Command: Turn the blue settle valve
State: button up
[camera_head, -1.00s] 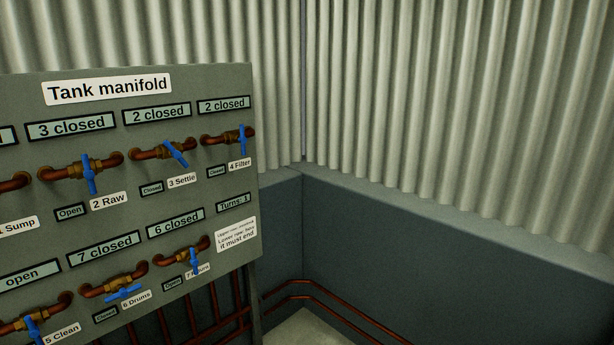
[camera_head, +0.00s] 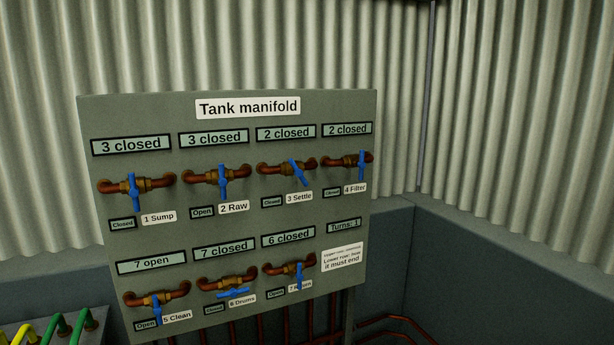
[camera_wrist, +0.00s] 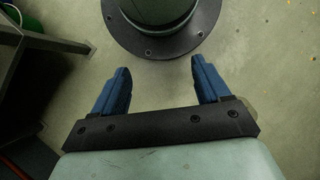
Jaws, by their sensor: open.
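The blue handle of the 3 Settle valve (camera_head: 299,173) is in the upper row of the Tank manifold panel (camera_head: 232,170) in the head view, third from the left. The handle lies tilted, running from upper left to lower right across its brass body. The small tag below it reads "Closed", and the display above it reads "2 closed". My gripper (camera_wrist: 161,82) shows only in the wrist view, with its two blue fingers apart and nothing between them. It points at the floor near a dark round flanged base, and the valve is not in that view.
Other blue valve handles stand close by, such as 2 Raw (camera_head: 222,182) and 4 Filter (camera_head: 361,165). A "Turns: 1" display (camera_head: 343,226) sits at the panel's right. Yellow and green bent pipes (camera_head: 57,328) stand at lower left. A flanged base (camera_wrist: 160,45) is ahead of my fingers.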

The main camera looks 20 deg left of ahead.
jog(key=w+a+r+n+t, duration=0.1)
jog(key=w+a+r, duration=0.15)
jog(key=w, duration=0.35)
jog(key=w+a+r+t, duration=0.2)
jog(key=w+r, duration=0.1)
jog(key=w, duration=0.3)
jog(key=n+t+y, duration=0.4)
jog(key=t+y, duration=0.9)
jog(key=t, duration=0.3)
send_near(299, 173)
jog(key=shift+n, duration=0.3)
jog(key=x, duration=1)
